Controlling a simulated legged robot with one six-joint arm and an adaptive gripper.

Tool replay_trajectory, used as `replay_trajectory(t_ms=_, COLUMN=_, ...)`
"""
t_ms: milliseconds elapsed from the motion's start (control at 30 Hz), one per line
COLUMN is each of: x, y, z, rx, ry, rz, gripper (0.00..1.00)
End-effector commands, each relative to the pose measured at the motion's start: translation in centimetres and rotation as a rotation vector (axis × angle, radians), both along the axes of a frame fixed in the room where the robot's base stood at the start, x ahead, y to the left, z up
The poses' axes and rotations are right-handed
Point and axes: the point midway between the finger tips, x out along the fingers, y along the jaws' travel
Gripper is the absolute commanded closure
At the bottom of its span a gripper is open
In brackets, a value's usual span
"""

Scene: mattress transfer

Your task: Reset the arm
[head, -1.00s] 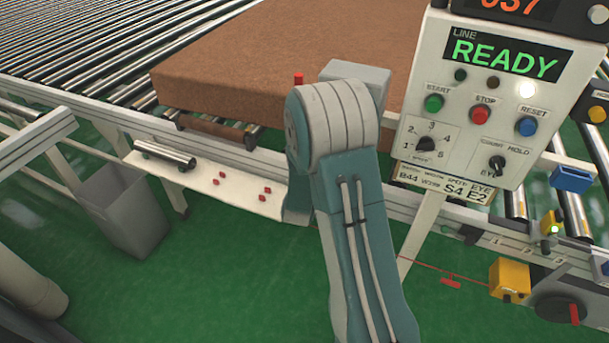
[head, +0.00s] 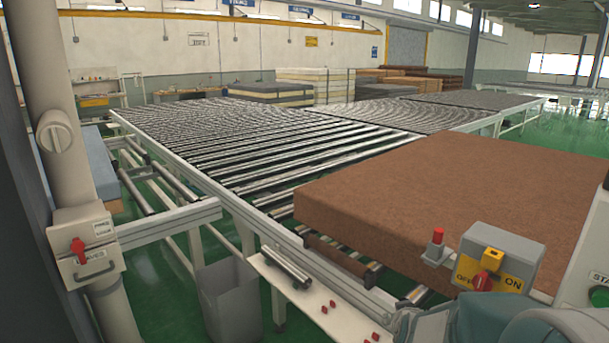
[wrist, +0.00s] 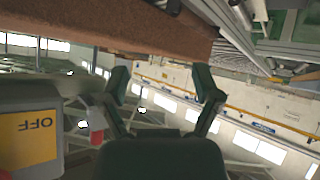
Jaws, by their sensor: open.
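My arm (head: 490,325) shows only as a teal and grey part at the bottom right of the head view. My gripper (wrist: 162,85) shows in the wrist view with its two dark fingers spread apart and nothing between them. The wrist view is turned upside down. The brown mattress (head: 470,195) lies on the roller line in the head view, and its edge (wrist: 110,28) crosses the top of the wrist view. My gripper is apart from the mattress. The gripper itself is hidden from the head view.
A grey switch box (head: 525,250) with a yellow OFF/ON plate stands close to my arm; it also shows in the wrist view (wrist: 15,100). A grey bin (head: 230,300) and a white shelf (head: 340,318) stand before the rollers. A post (head: 60,120) rises at left.

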Motion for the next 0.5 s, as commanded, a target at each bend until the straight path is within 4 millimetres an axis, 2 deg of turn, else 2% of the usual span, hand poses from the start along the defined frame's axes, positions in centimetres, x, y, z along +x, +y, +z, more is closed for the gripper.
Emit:
replay_trajectory(t_ms=33, x=-1.0, y=0.9, z=1.5, rx=0.028, ry=0.011, rz=0.016, gripper=0.19)
replay_trajectory(t_ms=200, x=-5.1, y=3.4, z=4.8, rx=0.113, ry=0.086, rz=0.054, gripper=0.19)
replay_trajectory(t_ms=367, x=-9.8, y=5.1, z=7.3, rx=0.171, ry=0.169, rz=0.071, gripper=0.19)
replay_trajectory(t_ms=500, x=-14.4, y=6.1, z=8.9, rx=0.204, ry=0.245, rz=0.069, gripper=0.19)
